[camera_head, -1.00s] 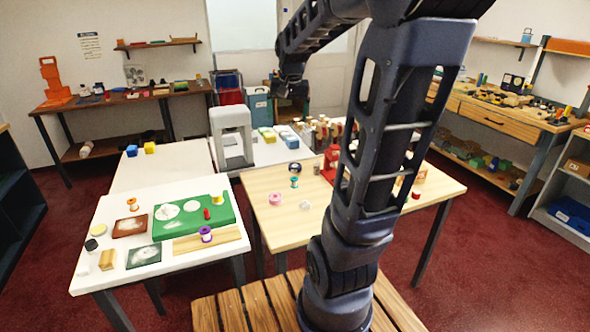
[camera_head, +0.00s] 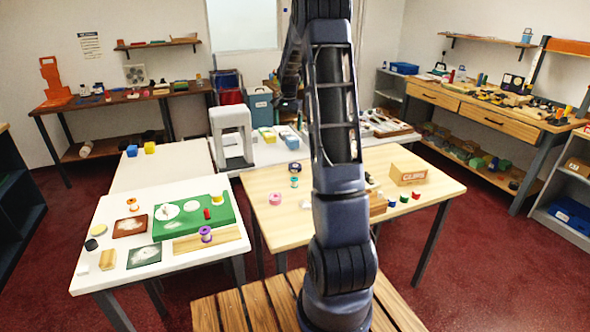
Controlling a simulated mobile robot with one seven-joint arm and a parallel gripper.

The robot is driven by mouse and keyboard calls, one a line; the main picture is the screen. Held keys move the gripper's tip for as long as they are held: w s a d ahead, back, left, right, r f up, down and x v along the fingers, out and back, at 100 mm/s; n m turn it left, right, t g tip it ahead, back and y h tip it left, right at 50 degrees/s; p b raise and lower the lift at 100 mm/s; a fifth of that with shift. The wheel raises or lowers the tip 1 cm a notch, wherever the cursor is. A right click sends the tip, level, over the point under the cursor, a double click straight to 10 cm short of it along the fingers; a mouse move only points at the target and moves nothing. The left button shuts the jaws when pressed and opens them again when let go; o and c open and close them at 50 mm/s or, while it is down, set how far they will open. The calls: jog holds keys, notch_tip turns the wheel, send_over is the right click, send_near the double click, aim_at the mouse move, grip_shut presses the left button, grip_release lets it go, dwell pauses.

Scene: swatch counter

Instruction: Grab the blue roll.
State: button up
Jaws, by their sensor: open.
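A small blue roll (camera_head: 391,201) stands near the front right of the light wooden table (camera_head: 262,226), beside a green one (camera_head: 404,198) and a red one (camera_head: 416,195). A dark bluish-purple roll (camera_head: 293,168) is at the back left of the same table, behind a teal spool (camera_head: 294,182); its exact colour is hard to tell. My gripper (camera_head: 287,104) is open, raised at the far end of my arm, high above the tables and apart from both rolls. It is small and dark in this view. My arm hides the middle of the wooden table.
A pink roll (camera_head: 275,199) and a white roll (camera_head: 304,204) lie on the wooden table's left part. A cardboard box (camera_head: 408,174) stands at its back right. The white table (camera_head: 100,217) at left holds a green mat (camera_head: 229,215) and spools. A grey frame (camera_head: 217,121) rises behind.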

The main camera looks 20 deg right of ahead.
aim_at(295, 165)
jog(key=w+d+f+m, duration=0.1)
jog(key=w+d+f, duration=0.15)
jog(key=f, duration=0.35)
jog(key=w+d+f+m+g, duration=0.1)
jog(key=w+d+f, duration=0.1)
jog(key=w+f, duration=0.25)
jog(key=w+d+f+m, duration=0.1)
jog(key=w+d+f, duration=0.15)
jog(key=f, duration=0.35)
notch_tip(295, 165, down, 11)
jog(key=shift+r, duration=0.1)
jog(key=c, duration=1.1)
